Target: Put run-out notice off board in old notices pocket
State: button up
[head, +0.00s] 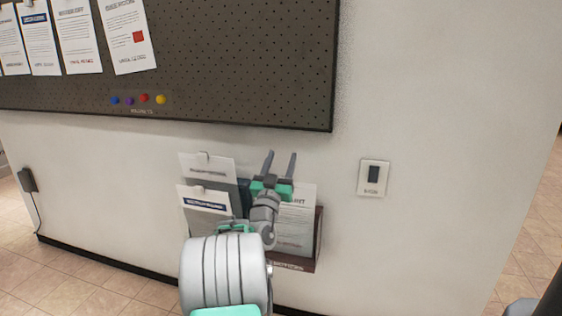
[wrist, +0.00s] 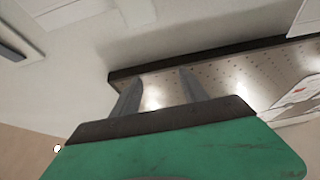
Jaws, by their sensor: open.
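My gripper (head: 280,165) is open and empty, its two fingers pointing up in front of the wall just below the board. The wrist view shows the two spread fingers (wrist: 160,95) with nothing between them. The dark pegboard (head: 230,60) holds several white notices (head: 127,35) at its upper left; their small print is hard to read. Below it, a dark brown wall pocket (head: 318,240) holds papers, one a white sheet (head: 298,225) behind my arm. Two clipped papers (head: 207,165) (head: 205,200) stand at its left. My arm hides much of the pocket and its label.
Several coloured pins (head: 144,98) sit along the board's lower edge. A wall switch (head: 373,177) is right of the pocket. A black plug with a cord (head: 28,180) is at the far left. The wall between plug and papers is clear.

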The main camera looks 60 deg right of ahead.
jog(key=shift+a+f, duration=0.1)
jog(key=b+v, duration=0.2)
jog(key=v, duration=0.5)
jog(key=shift+a, duration=0.3)
jog(key=shift+f, duration=0.1)
